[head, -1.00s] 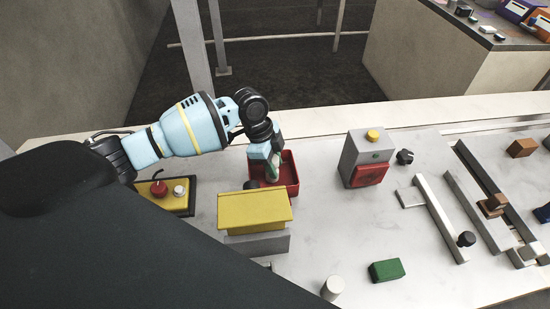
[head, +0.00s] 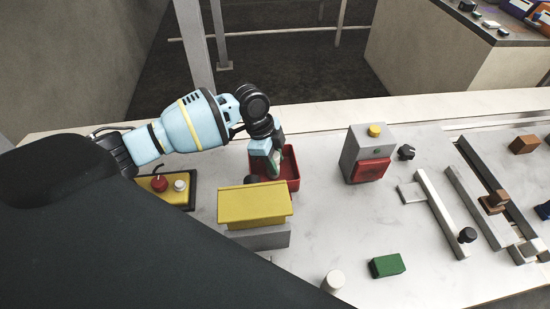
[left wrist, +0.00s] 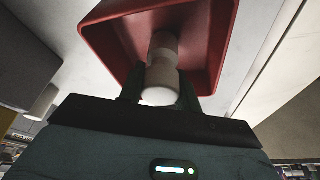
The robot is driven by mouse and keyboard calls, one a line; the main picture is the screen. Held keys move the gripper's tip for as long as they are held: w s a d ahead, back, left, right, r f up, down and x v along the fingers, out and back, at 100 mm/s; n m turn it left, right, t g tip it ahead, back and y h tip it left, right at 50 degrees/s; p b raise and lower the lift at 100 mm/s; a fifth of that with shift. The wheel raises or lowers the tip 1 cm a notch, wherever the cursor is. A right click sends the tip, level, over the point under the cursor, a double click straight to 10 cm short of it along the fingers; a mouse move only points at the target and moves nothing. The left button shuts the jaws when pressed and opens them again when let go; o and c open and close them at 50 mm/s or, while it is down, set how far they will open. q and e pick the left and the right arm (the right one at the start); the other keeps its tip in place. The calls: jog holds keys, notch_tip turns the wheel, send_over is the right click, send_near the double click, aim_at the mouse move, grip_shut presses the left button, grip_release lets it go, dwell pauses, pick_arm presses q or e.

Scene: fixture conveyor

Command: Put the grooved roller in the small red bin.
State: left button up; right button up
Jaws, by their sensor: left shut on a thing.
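The small red bin (head: 291,168) stands on the table in the head view, behind the yellow-topped box. It also fills the top of the left wrist view (left wrist: 215,50). My left gripper (head: 272,172) points down over the bin. In the left wrist view my left gripper (left wrist: 160,92) is shut on the pale grooved roller (left wrist: 162,62), with a finger on each side. The roller lies in front of the bin's opening in that view. In the head view the gripper mostly hides the roller. I cannot tell whether it touches the bin floor. My right gripper is not in view.
A box with a yellow top (head: 254,205) stands just in front of the bin. A yellow panel with a red knob (head: 160,184) is to the left. A grey box with a red front (head: 366,155) stands to the right. A green block (head: 387,265) and a white cylinder (head: 334,281) lie nearer.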

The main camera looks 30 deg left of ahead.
pick_arm(q)
jog(key=shift+f, duration=0.3)
jog(key=o, duration=1.1)
jog(key=shift+v, duration=3.95)
